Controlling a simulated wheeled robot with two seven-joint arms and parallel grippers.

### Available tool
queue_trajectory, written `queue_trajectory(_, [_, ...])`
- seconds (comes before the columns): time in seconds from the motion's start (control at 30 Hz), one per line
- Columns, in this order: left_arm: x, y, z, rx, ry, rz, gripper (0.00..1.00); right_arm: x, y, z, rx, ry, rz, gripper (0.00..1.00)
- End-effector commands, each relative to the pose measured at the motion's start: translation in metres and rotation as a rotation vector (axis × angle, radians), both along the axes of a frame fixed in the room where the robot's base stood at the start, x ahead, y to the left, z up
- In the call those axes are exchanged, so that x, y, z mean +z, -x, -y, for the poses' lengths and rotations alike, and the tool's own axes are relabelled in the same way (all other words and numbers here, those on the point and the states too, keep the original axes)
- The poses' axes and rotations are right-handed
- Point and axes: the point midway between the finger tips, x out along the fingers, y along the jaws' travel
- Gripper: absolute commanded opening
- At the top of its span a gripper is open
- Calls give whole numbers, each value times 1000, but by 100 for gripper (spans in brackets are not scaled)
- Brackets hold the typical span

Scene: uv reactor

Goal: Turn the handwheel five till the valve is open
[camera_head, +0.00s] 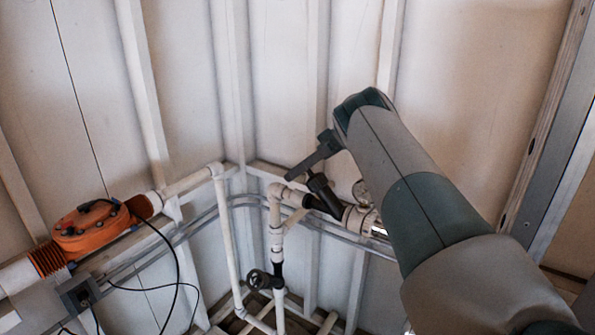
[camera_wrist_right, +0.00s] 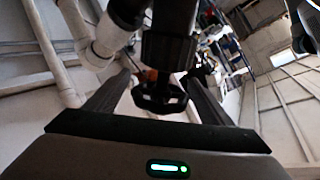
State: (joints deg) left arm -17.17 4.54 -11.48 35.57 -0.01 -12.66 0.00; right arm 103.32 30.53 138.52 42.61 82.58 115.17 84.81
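A black valve (camera_head: 322,194) sits on the white pipe run in the corner, just below my right gripper (camera_head: 308,162). In the right wrist view a black handwheel (camera_wrist_right: 160,96) on a black valve body (camera_wrist_right: 167,48) lies between the two dark fingers of the right gripper (camera_wrist_right: 157,95). The fingers are spread, with gaps showing on both sides of the wheel; contact is not visible. A second black handwheel (camera_head: 260,280) is lower, on a vertical white pipe. No label shows which is handwheel five. My left gripper is not in view.
An orange UV reactor unit (camera_head: 92,230) with black cables is on the pipe at left. A round gauge (camera_head: 362,192) is right of the upper valve, partly behind my right arm. White panel walls (camera_head: 185,80) stand close behind the pipes.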

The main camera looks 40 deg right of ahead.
Motion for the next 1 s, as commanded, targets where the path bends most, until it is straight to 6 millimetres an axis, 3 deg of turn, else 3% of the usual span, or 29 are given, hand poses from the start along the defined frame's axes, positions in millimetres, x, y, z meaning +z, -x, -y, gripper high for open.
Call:
queue_trajectory(0.37, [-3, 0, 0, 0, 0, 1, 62, 6, -1, 0, 0, 0, 5, 75])
queue_trajectory(0.7, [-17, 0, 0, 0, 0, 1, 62, 41, -1, 0, 0, 0, 7, 75])
queue_trajectory(1.0, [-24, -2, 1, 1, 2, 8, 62, 64, 36, 14, -3, -1, 3, 75])
